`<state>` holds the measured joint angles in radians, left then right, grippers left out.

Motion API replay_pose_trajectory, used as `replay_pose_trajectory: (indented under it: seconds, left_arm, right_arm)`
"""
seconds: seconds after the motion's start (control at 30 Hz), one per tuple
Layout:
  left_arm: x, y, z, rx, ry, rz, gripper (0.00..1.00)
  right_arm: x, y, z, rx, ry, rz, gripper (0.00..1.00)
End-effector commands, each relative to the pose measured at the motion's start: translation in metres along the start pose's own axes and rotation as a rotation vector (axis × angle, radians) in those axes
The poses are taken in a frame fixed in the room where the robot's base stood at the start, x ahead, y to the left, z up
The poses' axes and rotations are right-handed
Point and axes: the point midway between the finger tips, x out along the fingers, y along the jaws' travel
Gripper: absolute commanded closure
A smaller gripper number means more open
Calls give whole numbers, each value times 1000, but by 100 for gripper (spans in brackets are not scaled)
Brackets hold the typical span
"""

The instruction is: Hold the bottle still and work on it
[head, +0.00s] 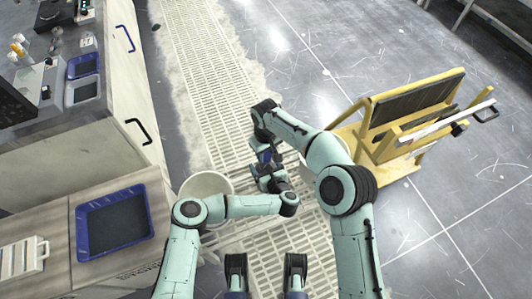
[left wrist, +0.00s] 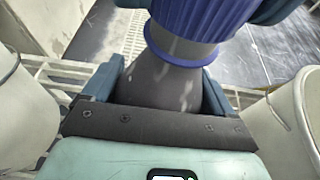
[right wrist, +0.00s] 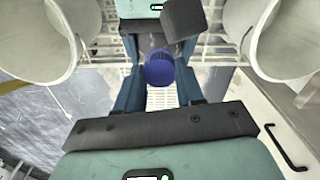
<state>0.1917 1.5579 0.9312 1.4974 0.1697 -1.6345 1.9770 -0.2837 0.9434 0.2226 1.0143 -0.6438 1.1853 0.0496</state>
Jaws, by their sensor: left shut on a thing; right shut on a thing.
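The bottle (left wrist: 160,85) is grey with a ribbed blue cap (left wrist: 188,22) and a blue ring below the cap. It stands between the two fingers of my left gripper (left wrist: 160,92), which is shut on its body. In the right wrist view the cap (right wrist: 159,72) lies between the fingers of my right gripper (right wrist: 158,82), which is shut on it. In the head view my right gripper (head: 264,152) comes down just above my left gripper (head: 270,179). There the grippers hide most of the bottle.
White buckets stand on both sides of the grippers, one on the left (head: 205,185) and one partly hidden on the right. A yellow cart (head: 375,110) is at right. A cabinet (head: 118,60) and a bench with a blue tray (head: 82,225) are at left. Floor grating (head: 205,70) lies between.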

Motion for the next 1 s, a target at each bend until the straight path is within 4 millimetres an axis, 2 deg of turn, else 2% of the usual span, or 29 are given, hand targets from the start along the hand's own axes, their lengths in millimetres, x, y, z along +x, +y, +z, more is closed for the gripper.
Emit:
replay_pose_trajectory:
  seconds: [0.4,0.8,1.0]
  left_arm:
    - [0,0,0,0,-1,0,99]
    - [0,0,0,0,0,0,99]
    - [0,0,0,0,-1,0,99]
  right_arm:
    - [-15,0,0,0,1,1,99]
    - [-18,0,0,0,0,1,99]
    - [-36,0,0,1,2,1,100]
